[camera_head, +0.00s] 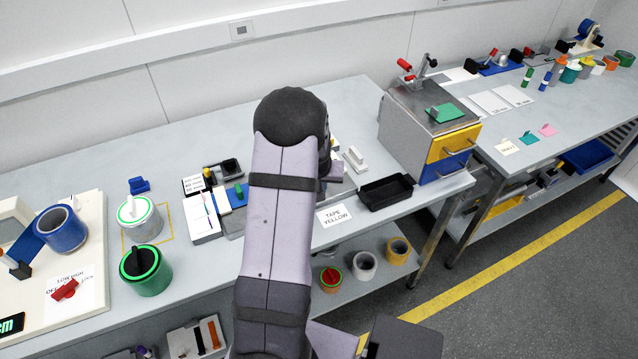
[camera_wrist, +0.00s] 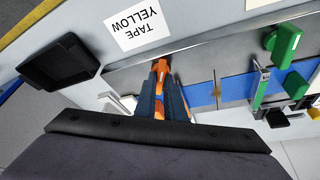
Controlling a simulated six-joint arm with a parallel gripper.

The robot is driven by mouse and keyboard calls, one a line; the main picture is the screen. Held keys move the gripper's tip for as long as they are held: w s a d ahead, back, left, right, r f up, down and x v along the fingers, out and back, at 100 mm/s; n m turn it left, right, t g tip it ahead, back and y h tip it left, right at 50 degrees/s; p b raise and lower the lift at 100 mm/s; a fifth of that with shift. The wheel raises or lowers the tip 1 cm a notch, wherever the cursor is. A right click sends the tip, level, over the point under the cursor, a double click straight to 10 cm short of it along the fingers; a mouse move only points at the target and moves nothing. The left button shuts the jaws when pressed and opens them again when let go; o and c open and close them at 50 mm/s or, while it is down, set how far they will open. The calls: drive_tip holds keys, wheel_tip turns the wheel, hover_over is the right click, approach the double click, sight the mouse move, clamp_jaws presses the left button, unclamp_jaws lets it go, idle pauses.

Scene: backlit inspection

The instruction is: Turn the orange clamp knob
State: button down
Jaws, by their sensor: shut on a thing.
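The orange clamp knob (camera_wrist: 160,66) shows in the wrist view at the tips of my gripper (camera_wrist: 161,82). The two dark fingers are shut on it, one on each side, and orange also shows beside and between them. The fingers cover much of the knob, so its turned angle is hard to tell. In the head view my own arm hides the knob and the fingers.
A "TAPE YELLOW" card (camera_wrist: 138,25) and a black tray (camera_wrist: 35,68) lie close by. A green knob (camera_wrist: 286,42) and green-handled clamp (camera_wrist: 260,85) stand to the right in the wrist view. A metal drawer cabinet (camera_head: 405,125) stands right of my arm.

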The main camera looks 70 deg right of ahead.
drive_tip(key=shift+s+d+f+n+t+b, duration=0.1)
drive_tip(key=shift+f+n+t+b, duration=0.15)
drive_tip(key=shift+n+b, duration=0.8)
drive_tip(key=n+b, duration=0.1)
drive_tip(key=b, duration=0.3)
drive_tip(key=shift+t, duration=0.35)
drive_tip(key=n+y+b, duration=0.1)
drive_tip(key=n+b, duration=0.1)
drive_tip(key=b, duration=0.1)
drive_tip(key=shift+s+t+b, duration=0.1)
drive_tip(key=shift+t+b, duration=0.2)
drive_tip(key=shift+b, duration=0.05)
drive_tip(key=shift+r+n+b, duration=0.2)
drive_tip(key=shift+n+b, duration=0.15)
drive_tip(key=shift+n, duration=0.1)
drive_tip(key=shift+r, duration=0.1)
drive_tip(key=c, duration=1.8)
unclamp_jaws()
drive_tip(key=shift+c, duration=0.2)
